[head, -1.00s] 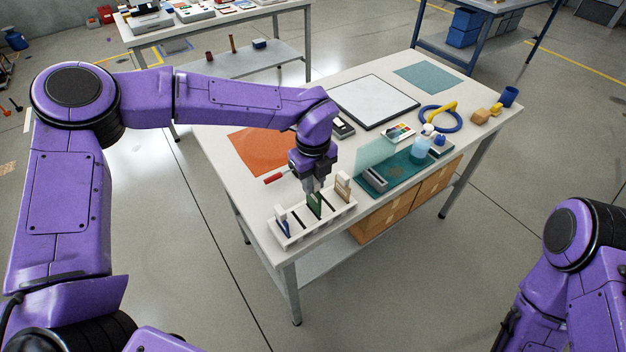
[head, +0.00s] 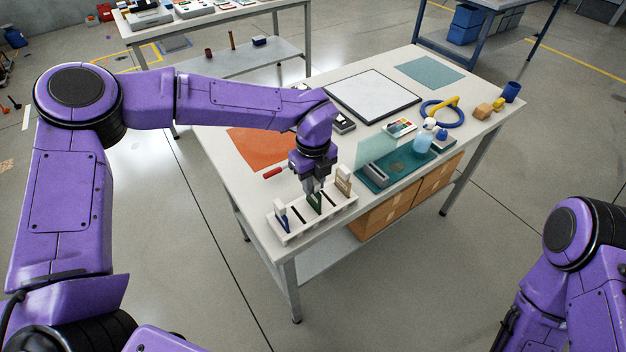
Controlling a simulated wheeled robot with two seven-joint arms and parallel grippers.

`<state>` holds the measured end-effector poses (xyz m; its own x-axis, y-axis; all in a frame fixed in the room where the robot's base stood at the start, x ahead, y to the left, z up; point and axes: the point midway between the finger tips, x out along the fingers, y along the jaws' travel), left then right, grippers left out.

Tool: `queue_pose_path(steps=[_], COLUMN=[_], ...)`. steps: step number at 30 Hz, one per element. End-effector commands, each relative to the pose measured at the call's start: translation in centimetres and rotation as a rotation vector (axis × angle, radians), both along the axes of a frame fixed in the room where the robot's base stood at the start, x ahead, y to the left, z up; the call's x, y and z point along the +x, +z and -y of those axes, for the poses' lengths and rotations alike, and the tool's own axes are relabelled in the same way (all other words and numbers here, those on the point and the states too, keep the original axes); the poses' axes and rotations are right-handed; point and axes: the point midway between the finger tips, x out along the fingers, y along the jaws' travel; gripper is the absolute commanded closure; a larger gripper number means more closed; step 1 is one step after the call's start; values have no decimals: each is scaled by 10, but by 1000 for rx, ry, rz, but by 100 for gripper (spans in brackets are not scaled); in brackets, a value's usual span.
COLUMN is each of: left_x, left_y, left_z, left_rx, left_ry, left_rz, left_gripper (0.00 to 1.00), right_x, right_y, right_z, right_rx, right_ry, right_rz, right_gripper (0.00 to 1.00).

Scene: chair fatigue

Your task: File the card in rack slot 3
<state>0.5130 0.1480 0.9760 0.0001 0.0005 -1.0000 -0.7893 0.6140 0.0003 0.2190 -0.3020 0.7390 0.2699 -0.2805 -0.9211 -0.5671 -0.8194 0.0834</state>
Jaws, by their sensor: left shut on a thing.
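The white rack (head: 312,226) stands at the near left corner of the table, with several dark slots. A green card (head: 315,203) stands upright at the rack's middle, its lower edge at a slot; how deep it sits I cannot tell. My left gripper (head: 314,187) points down and is shut on the top of the green card. A blue and white card (head: 283,218) stands in the rack's left end. A tan card (head: 343,182) stands in its right end. My right arm is at the lower right; its gripper is out of view.
A teal tray (head: 405,170) with a clear upright panel (head: 375,148) stands right of the rack. A red-handled tool (head: 273,172) and an orange mat (head: 256,143) lie behind it. A white board (head: 372,95), blue ring (head: 441,117) and spray bottle (head: 423,140) are farther back.

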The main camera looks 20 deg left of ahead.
Motion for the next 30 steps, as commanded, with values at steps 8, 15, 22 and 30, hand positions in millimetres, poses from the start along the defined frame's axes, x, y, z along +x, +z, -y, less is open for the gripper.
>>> queue_pose_path(steps=[8, 15, 22, 30], left_x=[0, 0, 0, 0], left_y=[-8, -14, -15, -14], left_z=[0, 0, 0, 0], left_rx=[0, 0, -1, -1], left_ry=[0, 0, 0, 1], left_rz=[0, 0, 1, 1], left_gripper=[100, 100, 47, 47], right_x=[0, 0, 0, 0], right_y=[-6, -11, -11, -12], right_z=[0, 0, 0, 0], right_rx=[0, 0, 0, 0], right_ry=[0, 0, 0, 0], right_rz=[0, 0, 0, 0], right_gripper=[57, 57, 57, 57])
